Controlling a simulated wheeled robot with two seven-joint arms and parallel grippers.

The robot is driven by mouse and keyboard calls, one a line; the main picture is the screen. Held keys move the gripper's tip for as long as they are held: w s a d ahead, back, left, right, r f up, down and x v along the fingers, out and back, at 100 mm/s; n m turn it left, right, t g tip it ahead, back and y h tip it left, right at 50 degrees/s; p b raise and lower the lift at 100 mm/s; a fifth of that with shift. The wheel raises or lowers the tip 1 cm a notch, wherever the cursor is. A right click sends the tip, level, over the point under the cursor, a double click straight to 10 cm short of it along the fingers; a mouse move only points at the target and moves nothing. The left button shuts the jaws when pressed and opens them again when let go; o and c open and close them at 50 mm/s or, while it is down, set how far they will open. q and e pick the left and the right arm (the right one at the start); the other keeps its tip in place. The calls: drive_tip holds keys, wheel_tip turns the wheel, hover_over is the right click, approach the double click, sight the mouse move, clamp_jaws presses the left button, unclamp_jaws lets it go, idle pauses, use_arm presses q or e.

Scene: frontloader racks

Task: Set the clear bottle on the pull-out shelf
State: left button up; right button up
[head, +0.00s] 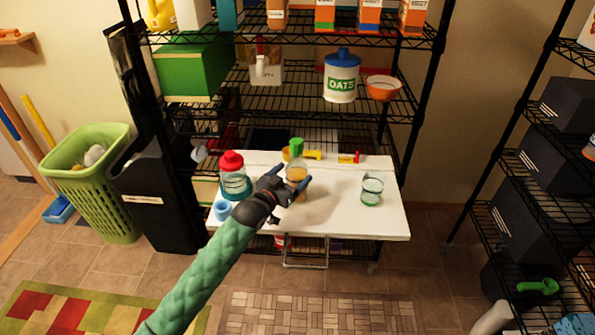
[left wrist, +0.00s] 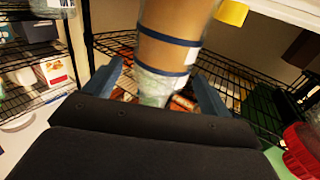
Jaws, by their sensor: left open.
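A clear bottle (head: 297,173) with a green cap and tan contents appears to stand on the white pull-out shelf (head: 330,215), near its middle. In the left wrist view the bottle (left wrist: 172,48) shows large, with blue bands, between my finger tips. My left gripper (head: 277,181) is at the bottle with its fingers open and apart, one to each side in the wrist view (left wrist: 155,85). The gripper hides part of the bottle's lower left side in the head view. My right gripper is not in view.
A red-lidded clear jar (head: 233,178) and a light blue cup (head: 222,210) stand left of the bottle. A clear container (head: 371,190) with a green base stands to the right. Yellow items lie behind. The wire rack (head: 300,100) rises above; the shelf's front right is clear.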

use_arm(q)
drive_tip(key=b+v, duration=0.1)
drive_tip(key=v, duration=0.6)
drive_tip(key=shift+s+a, duration=0.2)
drive_tip(key=shift+s, duration=0.15)
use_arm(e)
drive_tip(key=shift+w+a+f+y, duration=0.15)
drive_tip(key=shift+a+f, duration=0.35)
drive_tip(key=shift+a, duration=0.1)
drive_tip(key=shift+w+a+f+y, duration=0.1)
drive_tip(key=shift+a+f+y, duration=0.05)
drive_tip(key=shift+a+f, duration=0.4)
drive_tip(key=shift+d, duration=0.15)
